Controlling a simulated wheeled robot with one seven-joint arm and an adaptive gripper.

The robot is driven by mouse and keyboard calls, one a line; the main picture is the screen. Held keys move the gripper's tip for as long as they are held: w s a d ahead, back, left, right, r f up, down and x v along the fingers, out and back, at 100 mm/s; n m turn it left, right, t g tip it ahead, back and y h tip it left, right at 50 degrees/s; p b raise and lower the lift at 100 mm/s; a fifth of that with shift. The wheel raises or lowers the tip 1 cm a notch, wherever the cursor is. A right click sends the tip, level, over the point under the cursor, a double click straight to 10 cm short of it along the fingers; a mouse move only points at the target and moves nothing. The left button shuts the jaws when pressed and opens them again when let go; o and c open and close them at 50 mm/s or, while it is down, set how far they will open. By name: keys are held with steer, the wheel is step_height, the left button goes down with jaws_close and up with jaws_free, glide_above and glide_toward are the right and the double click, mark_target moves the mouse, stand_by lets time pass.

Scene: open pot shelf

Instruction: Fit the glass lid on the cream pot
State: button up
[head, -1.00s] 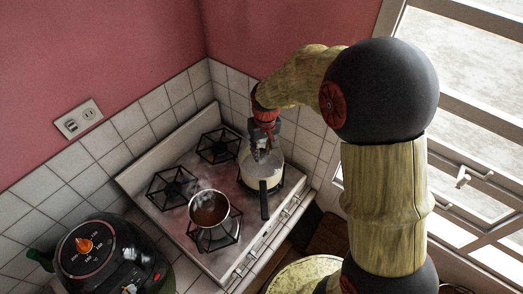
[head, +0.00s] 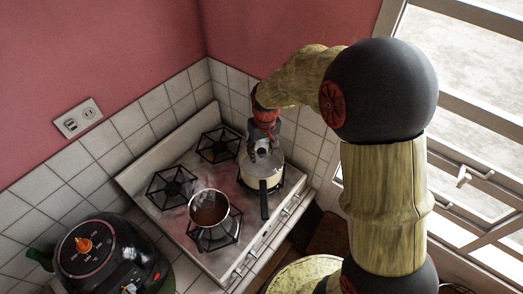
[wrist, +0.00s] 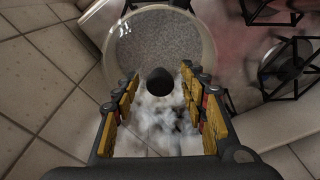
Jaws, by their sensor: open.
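In the wrist view the lid's black knob (wrist: 160,82) stands between my fingers, with gaps on both sides. My gripper (head: 262,155) is open above the pot, around the knob. In the wrist view my gripper (wrist: 160,105) shows both yellow-padded fingers apart. White steam blurs the lower part of the lid.
A pan of brown liquid (head: 209,208) steams on the front burner. Two bare burners (head: 172,187) lie at the left and back of the stove (head: 150,180). A black cooker (head: 100,255) stands front left. Tiled walls (head: 315,140) rise close behind the pot.

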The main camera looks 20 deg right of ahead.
step_height(320, 180, up, 12)
steer(key=s, duration=0.1)
steer(key=shift+s, duration=0.15)
stand_by(0.6)
steer(key=shift+d+f, duration=0.1)
steer(key=shift+f, duration=0.05)
steer(key=s+f+t+b, duration=0.2)
steer(key=s+f+b, duration=0.2)
steer(key=s+b, duration=0.5)
steer(key=s+f+t+b, duration=0.2)
steer(key=s+f+b, duration=0.2)
steer(key=s+b, duration=0.5)
steer(key=s, duration=0.5)
steer(key=shift+f+m, duration=0.4)
